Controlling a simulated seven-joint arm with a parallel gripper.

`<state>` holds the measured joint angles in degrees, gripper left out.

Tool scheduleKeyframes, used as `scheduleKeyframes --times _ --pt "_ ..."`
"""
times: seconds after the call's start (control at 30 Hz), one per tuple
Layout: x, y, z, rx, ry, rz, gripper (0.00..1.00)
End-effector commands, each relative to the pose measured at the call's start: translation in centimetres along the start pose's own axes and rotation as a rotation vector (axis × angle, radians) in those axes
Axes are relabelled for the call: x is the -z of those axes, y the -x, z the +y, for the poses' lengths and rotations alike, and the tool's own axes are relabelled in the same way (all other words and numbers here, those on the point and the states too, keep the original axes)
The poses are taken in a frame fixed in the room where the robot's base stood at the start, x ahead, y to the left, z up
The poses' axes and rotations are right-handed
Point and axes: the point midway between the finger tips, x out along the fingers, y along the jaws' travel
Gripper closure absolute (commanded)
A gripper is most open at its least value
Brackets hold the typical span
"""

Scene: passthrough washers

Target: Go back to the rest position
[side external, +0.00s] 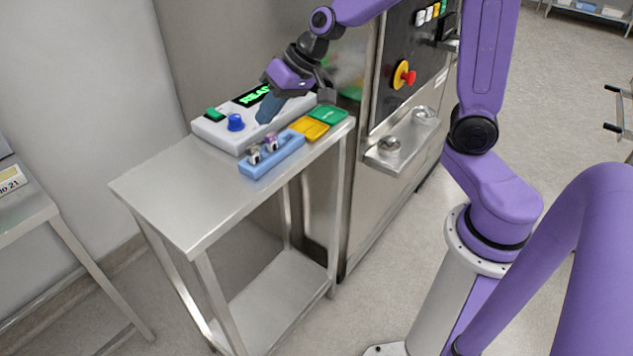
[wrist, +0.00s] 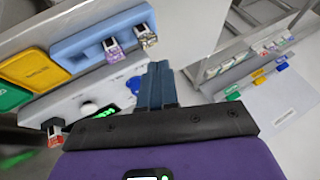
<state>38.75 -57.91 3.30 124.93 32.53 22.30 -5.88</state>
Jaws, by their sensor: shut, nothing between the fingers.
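My gripper (side external: 267,115) is shut and empty, its fingers pointing down over the white device with the green-lit display (side external: 252,97) on the steel table. In the wrist view the closed blue-grey fingers (wrist: 157,72) reach up the middle of the picture, beside the device's blue knob (wrist: 134,85). The blue tray (side external: 262,168) lies in front of the device and holds two small items (side external: 271,142). In the wrist view these items (wrist: 113,50) stand near the tray's end.
Yellow (side external: 309,128) and green (side external: 327,115) trays lie beside the blue tray. A steel cabinet with a red emergency button (side external: 409,77) and a small shelf (side external: 392,160) stands right behind the table. The table's front left (side external: 175,190) is bare.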

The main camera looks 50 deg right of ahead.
Motion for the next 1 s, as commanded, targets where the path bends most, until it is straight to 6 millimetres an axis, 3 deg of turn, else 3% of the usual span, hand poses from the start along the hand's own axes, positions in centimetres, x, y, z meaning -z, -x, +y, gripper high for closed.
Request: scheduleKeyframes --times 0.1,0.23,0.5,0.7,1.0 --pt "-5.3 1.1 -2.4 0.024 0.171 -0.122 1.00" --pt "-10.9 2.7 -3.6 0.032 0.358 -0.248 1.00" --pt "-20.8 6.9 -2.3 -0.003 0.749 -0.466 1.00" --pt "-24.9 9.6 0.3 -0.056 0.986 -0.564 1.00" --pt "-26.3 10.8 1.9 -0.093 1.101 -0.601 1.00"
